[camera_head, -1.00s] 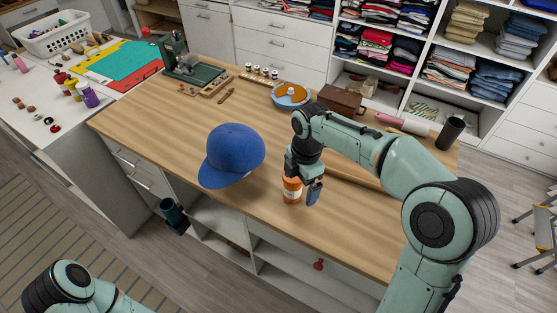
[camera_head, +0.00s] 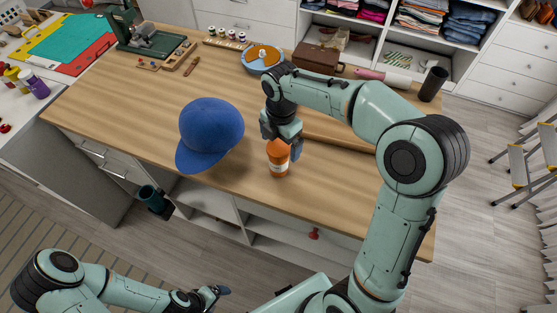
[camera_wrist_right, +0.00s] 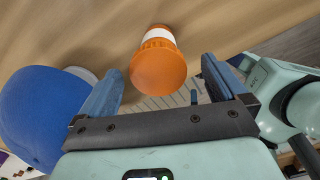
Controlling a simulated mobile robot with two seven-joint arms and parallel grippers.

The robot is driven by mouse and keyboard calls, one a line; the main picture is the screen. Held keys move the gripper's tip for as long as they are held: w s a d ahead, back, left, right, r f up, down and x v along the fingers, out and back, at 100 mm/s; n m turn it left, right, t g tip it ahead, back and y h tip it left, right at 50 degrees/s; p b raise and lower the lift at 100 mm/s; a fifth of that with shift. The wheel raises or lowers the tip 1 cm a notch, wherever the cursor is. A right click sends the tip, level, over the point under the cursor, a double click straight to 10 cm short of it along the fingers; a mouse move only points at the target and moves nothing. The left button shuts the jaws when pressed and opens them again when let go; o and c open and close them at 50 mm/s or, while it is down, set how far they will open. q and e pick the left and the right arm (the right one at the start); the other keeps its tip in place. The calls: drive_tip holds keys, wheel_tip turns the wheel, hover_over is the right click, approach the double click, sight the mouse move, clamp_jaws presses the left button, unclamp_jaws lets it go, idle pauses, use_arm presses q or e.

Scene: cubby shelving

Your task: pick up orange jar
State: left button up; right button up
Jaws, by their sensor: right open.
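The orange jar (camera_head: 279,160) stands upright on the wooden worktop near its front edge, with a white label band. In the right wrist view the orange lid (camera_wrist_right: 158,70) faces the camera, between and a little beyond the fingertips. My right gripper (camera_head: 284,143) is at the top of the jar; its jaws (camera_wrist_right: 165,78) are open, with a blue finger on each side and gaps to the lid. It partly hides the jar's top in the head view. My left gripper (camera_head: 212,297) is low at the bottom of the head view, away from the worktop; its jaw state is unclear.
A blue cap (camera_head: 210,133) lies just left of the jar and shows close beside the left finger in the wrist view (camera_wrist_right: 40,112). A blue bowl (camera_head: 262,60), brown box (camera_head: 318,60) and black cup (camera_head: 432,84) stand farther back.

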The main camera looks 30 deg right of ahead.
sight(278, 169)
drive_tip(key=f, duration=0.5)
drive_tip(key=shift+w, duration=0.2)
drive_tip(key=shift+r, duration=0.1)
drive_tip(key=c, duration=1.1)
drive_tip(key=shift+c, duration=0.2)
